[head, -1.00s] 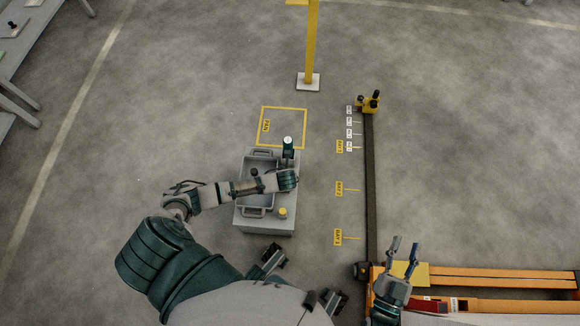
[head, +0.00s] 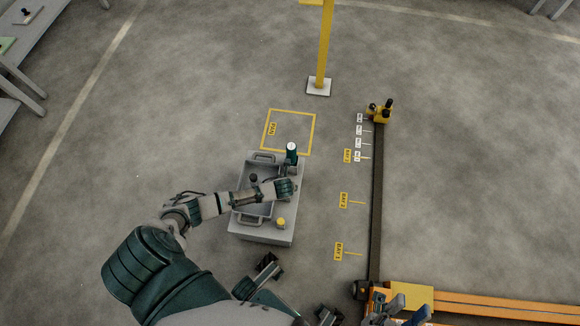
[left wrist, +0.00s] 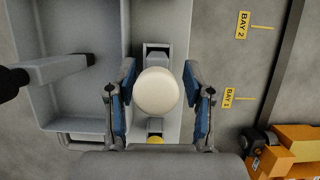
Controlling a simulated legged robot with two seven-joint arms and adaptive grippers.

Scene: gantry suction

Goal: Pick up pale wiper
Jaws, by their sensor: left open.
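The pale wiper shows in the left wrist view as a round cream-coloured top (left wrist: 158,92); its lower part is hidden beneath it. My left gripper (left wrist: 159,70) is open, with one blue-padded finger on each side of this top and a narrow gap at either side. In the head view my left arm reaches over the grey tray's right side, and I cannot make out the wiper clearly there. My right gripper (head: 408,305) is at the bottom edge of the head view, open and empty, partly cut off.
The grey tray (head: 240,218) holds a dark-knobbed tool (left wrist: 50,72). A yellow knob (head: 281,222) stands at the near end. A dark rail (head: 377,200) with a yellow carriage (head: 379,113) runs to the right. A yellow post (head: 325,50) stands beyond; open floor surrounds these.

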